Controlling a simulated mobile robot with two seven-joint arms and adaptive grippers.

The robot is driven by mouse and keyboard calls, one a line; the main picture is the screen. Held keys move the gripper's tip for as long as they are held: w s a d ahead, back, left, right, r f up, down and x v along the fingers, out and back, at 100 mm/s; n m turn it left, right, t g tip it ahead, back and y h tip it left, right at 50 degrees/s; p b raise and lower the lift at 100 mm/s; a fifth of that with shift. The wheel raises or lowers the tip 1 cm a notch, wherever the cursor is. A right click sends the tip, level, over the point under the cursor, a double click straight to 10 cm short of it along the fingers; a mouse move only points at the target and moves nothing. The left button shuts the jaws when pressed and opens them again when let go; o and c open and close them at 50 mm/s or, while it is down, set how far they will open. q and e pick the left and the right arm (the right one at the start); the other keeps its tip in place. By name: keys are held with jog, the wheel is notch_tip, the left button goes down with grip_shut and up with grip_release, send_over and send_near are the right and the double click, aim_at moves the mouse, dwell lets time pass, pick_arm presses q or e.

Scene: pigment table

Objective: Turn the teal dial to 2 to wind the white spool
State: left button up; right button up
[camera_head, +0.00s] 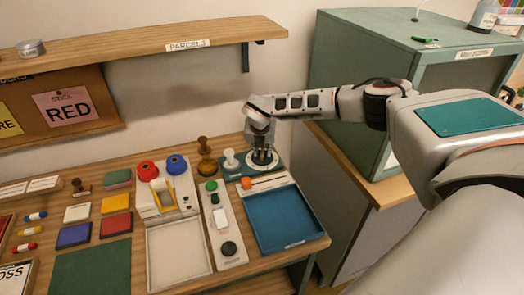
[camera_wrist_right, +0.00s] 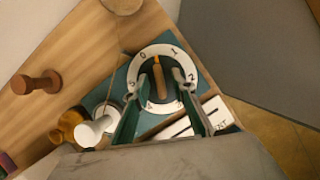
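The teal dial unit (camera_head: 282,160) stands at the back right of the table. In the right wrist view its white ring (camera_wrist_right: 149,54) carries numbers, and the dark knob's orange pointer (camera_wrist_right: 157,75) lies between 0 and 1. My right gripper (camera_head: 263,158) reaches down over the dial. Its fingertips (camera_wrist_right: 162,80) are on either side of the knob; I cannot tell whether they press on it. The white spool (camera_head: 230,160) stands just left of the dial; it also shows in the wrist view (camera_wrist_right: 93,131), with a thin line beside it. My left gripper is out of view.
A blue tray (camera_head: 284,212) lies in front of the dial. A brown wooden stamp (camera_head: 206,160) and red and blue rolls stand to the left. A green cabinet (camera_head: 350,60) stands close on the right, and a shelf (camera_head: 140,42) hangs above the table.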

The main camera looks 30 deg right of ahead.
grip_shut()
jog(key=shift+a+m, duration=0.1)
jog(key=shift+m, duration=0.2)
